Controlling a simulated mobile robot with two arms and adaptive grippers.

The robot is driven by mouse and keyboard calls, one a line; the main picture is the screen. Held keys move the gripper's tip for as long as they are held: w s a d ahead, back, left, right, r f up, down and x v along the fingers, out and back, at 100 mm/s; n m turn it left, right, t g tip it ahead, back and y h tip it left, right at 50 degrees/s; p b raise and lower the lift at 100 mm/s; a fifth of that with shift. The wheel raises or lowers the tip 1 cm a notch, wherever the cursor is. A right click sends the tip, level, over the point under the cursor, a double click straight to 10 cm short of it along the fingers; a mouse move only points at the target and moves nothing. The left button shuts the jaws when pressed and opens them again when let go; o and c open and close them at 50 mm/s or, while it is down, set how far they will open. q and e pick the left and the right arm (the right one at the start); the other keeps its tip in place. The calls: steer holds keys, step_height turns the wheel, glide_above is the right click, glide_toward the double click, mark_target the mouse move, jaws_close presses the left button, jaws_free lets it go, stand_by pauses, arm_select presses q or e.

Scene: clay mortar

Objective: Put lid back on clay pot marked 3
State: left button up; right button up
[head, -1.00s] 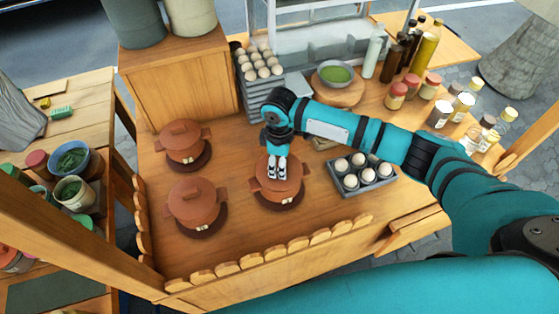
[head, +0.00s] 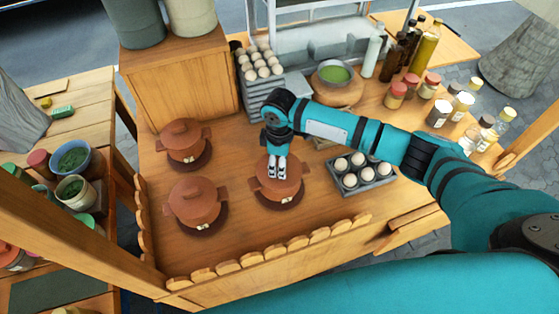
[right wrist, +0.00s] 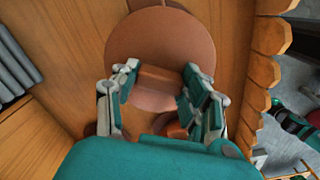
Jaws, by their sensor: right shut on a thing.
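Three reddish-brown clay pots stand on the wooden counter in the head view. They are at the back left (head: 184,136), the front left (head: 193,203) and the right (head: 289,187). Each has a lid on top and a small pale tag low on its front, too small to read. My right gripper (head: 277,172) points down over the right pot. In the right wrist view the gripper (right wrist: 160,82) is shut on the knob of the round lid (right wrist: 163,45). The lid lies over the pot; whether it is fully seated is hard to tell. My left gripper is out of view.
A grey tray of eggs (head: 377,184) stands right of the right pot. More eggs (head: 260,64), a green-filled bowl (head: 334,74) and several bottles and jars stand behind. A scalloped wooden edge (head: 272,255) borders the counter's front.

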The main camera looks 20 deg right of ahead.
stand_by(0.4)
steer(key=o, duration=1.8)
step_height(320, 180, up, 3)
steer(key=p, duration=0.3)
steer(key=shift+f, duration=0.2)
steer(key=shift+r, duration=2.2)
jaws_close()
